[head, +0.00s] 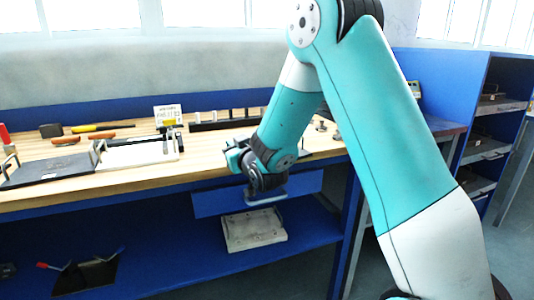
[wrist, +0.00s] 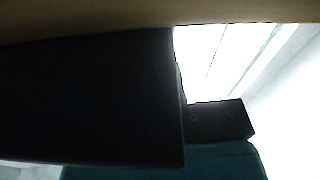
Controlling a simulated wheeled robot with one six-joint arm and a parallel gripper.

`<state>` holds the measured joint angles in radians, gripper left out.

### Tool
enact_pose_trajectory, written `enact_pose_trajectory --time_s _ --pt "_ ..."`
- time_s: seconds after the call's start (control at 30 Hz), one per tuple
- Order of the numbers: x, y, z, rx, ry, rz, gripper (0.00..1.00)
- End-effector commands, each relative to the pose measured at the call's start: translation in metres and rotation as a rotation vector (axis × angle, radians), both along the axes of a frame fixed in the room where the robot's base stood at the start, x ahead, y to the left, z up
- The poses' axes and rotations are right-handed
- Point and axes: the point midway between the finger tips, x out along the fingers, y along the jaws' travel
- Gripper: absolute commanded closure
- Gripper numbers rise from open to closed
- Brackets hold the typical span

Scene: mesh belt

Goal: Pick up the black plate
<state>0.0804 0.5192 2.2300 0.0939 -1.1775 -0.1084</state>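A dark grey-black plate (head: 48,171) with raised handles lies flat on the wooden bench top at the far left of the head view. Another black flat piece (head: 86,275) lies on the blue lower shelf at bottom left; I cannot tell which of the two the name means. My gripper (head: 266,196) is at the bench's front edge, well to the right of both, and points downward. Its fingers are too small and dark to tell open from shut. In the wrist view a large dark slab (wrist: 90,100) fills the left side; I cannot tell what it is.
A white plate with handles (head: 130,155) lies right of the dark plate on the bench (head: 210,165). Several tools lie behind. A blue shelf unit (head: 490,75) stands at right.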

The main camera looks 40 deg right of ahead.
Motion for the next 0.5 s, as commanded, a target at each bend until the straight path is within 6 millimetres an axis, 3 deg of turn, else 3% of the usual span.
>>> enact_pose_trajectory --time_s 0.5 --pt "-0.0007 -0.0032 0.0016 -0.005 0.0 -0.005 1.0"
